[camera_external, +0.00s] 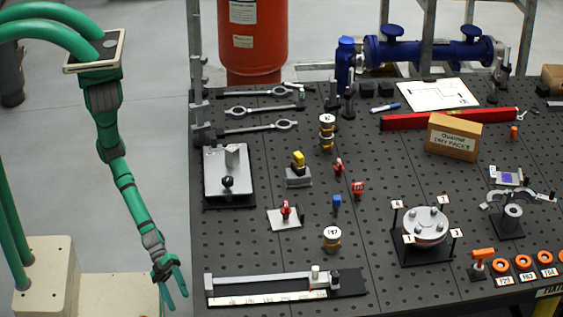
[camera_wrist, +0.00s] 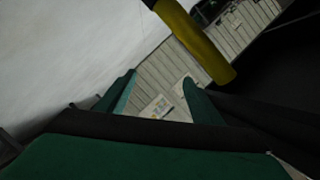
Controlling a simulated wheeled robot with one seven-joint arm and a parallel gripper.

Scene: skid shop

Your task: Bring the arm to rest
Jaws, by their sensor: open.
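My gripper (camera_external: 176,290) hangs at the end of my green arm, to the left of the dark perforated table (camera_external: 270,258). Its fingers point downward. It is open and nothing shows between its fingers. The gripper is apart from the table's left edge, over the pale floor and a cream box-shaped part near the bottom left. In the wrist view my two green fingers (camera_wrist: 158,95) stand apart, with a slatted pale surface and a small light card (camera_wrist: 157,107) beyond them.
On the table are a grey slide fixture (camera_external: 270,284), a plate with a black knob (camera_external: 228,172), a bolted flange (camera_external: 427,226), a cardboard box (camera_external: 453,137) and a red bar (camera_external: 400,121). A red cylinder (camera_external: 253,40) stands behind. A yellow bar (camera_wrist: 195,42) crosses the wrist view.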

